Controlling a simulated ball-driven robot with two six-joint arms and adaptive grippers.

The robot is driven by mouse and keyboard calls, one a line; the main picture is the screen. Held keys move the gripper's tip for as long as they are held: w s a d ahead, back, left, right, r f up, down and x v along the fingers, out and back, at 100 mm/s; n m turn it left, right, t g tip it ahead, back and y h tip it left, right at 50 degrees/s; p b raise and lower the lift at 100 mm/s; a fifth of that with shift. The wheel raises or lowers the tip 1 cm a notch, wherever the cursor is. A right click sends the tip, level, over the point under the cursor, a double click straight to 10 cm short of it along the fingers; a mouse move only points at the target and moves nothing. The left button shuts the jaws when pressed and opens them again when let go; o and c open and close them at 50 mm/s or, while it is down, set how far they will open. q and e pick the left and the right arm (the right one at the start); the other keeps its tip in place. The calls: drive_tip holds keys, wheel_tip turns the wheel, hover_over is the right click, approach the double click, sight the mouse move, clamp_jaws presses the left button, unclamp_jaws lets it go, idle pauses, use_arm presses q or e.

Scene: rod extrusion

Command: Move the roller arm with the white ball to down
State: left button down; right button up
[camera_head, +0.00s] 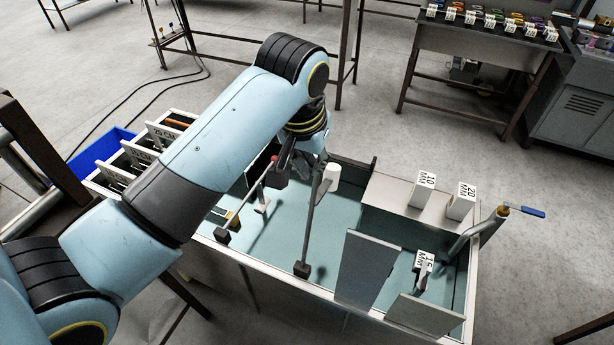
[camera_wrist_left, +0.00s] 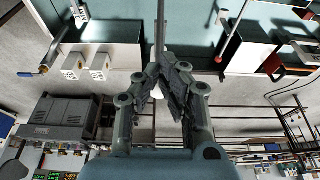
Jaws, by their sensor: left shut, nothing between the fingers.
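My left gripper (camera_head: 312,165) reaches down over the far side of the blue-lined tank. In the left wrist view its two fingers (camera_wrist_left: 164,66) are drawn together with nothing held. A thin grey roller arm (camera_head: 310,222) runs from beside the gripper down to a dark block at the near wall. In the wrist view a rod (camera_wrist_left: 160,28) rises just beyond the fingertips; I cannot tell whether they touch. A white rounded piece (camera_head: 332,172) shows right beside the gripper. Whether it is the white ball is unclear. My right gripper is not in view.
A second rod with a dark block (camera_head: 222,236) and a red piece (camera_head: 268,168) stand left. White blocks marked 10 MM (camera_head: 425,188) and 20 MM (camera_head: 462,200) sit on the tank's right ledge. Grey panels (camera_head: 368,268) and a blue-handled valve pipe (camera_head: 478,232) are at the right.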

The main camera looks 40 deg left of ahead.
sight(334, 173)
use_arm(q)
drive_tip(key=shift+f, duration=0.1)
idle(0.3)
drive_tip(key=shift+w+a+f+b, duration=0.25)
drive_tip(key=shift+w+f+b, duration=0.45)
drive_tip(key=shift+w+f, duration=0.4)
drive_tip(key=shift+w+a+f+b, duration=0.25)
drive_tip(key=shift+w+f+b, duration=0.55)
drive_tip(key=shift+f, duration=0.4)
drive_tip(key=shift+w+a+f+b, duration=0.2)
drive_tip(key=shift+w+f+b, duration=0.55)
drive_tip(key=shift+w+f, duration=0.15)
drive_tip(key=shift+w+a+f+b, duration=0.2)
drive_tip(key=shift+w+f+b, duration=0.6)
drive_tip(key=shift+f, duration=0.2)
drive_tip(key=shift+w+a+f+b, duration=0.2)
drive_tip(key=shift+w+f+b, duration=0.5)
drive_tip(key=shift+w+f, duration=0.25)
drive_tip(key=shift+w+a+f+b, duration=0.2)
drive_tip(key=shift+w+f+b, duration=0.7)
drive_tip(key=shift+f+b, duration=0.2)
drive_tip(key=shift+w+a+f+b, duration=0.25)
drive_tip(key=shift+w+f+b, duration=0.65)
drive_tip(key=shift+b, duration=0.25)
drive_tip(key=shift+w+a+f+b, duration=0.2)
drive_tip(key=shift+w+f+b, duration=0.65)
drive_tip(key=shift+f+b, duration=0.25)
